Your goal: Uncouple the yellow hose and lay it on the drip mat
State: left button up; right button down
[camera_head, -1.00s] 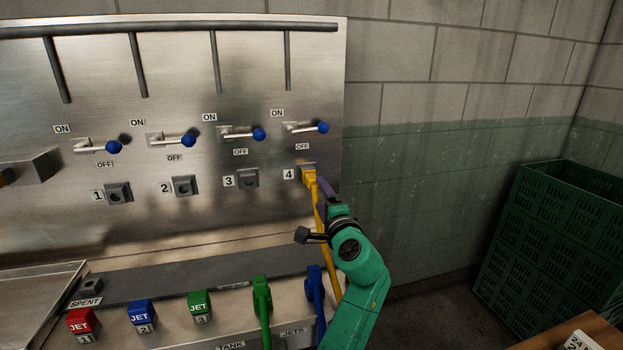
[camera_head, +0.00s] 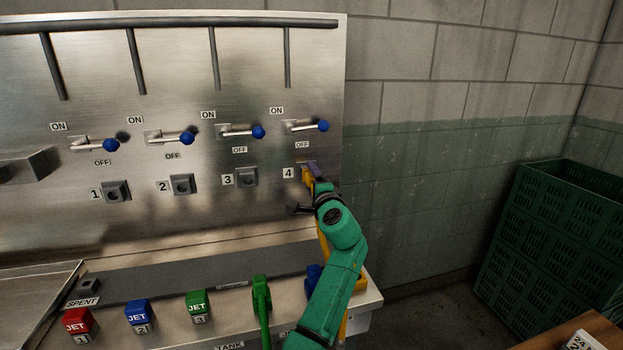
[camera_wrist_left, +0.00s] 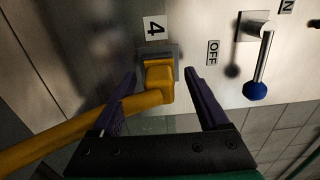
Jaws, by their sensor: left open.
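The yellow hose (camera_wrist_left: 80,128) ends in a yellow coupling (camera_wrist_left: 160,82), which sits at the square grey port 4 (camera_wrist_left: 172,55) on the steel panel. The coupling also shows beside label 4 in the head view (camera_head: 306,174), partly covered by my gripper. My left gripper (camera_wrist_left: 161,78) is open, with its purple fingers on either side of the coupling and a visible gap to each. In the head view its tip (camera_head: 315,172) is right at port 4. The hose runs down behind my green arm. I cannot pick out a drip mat for certain.
Blue-knobbed levers (camera_head: 323,126) stand above the ports. Port 3 (camera_head: 246,177) is empty beside label 3. A dark grey strip (camera_head: 180,285) lies along the ledge below, with a green handle (camera_head: 261,305) in front. Green crates (camera_head: 540,240) stand at right.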

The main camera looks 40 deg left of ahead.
dwell(0.7)
pick_arm(q)
grip_shut()
jog(key=shift+d+f, duration=0.15)
jog(key=shift+s+d, duration=0.45)
jog(key=shift+d, duration=0.1)
jog(key=shift+p+v, duration=0.45)
jog(key=shift+v, duration=1.75)
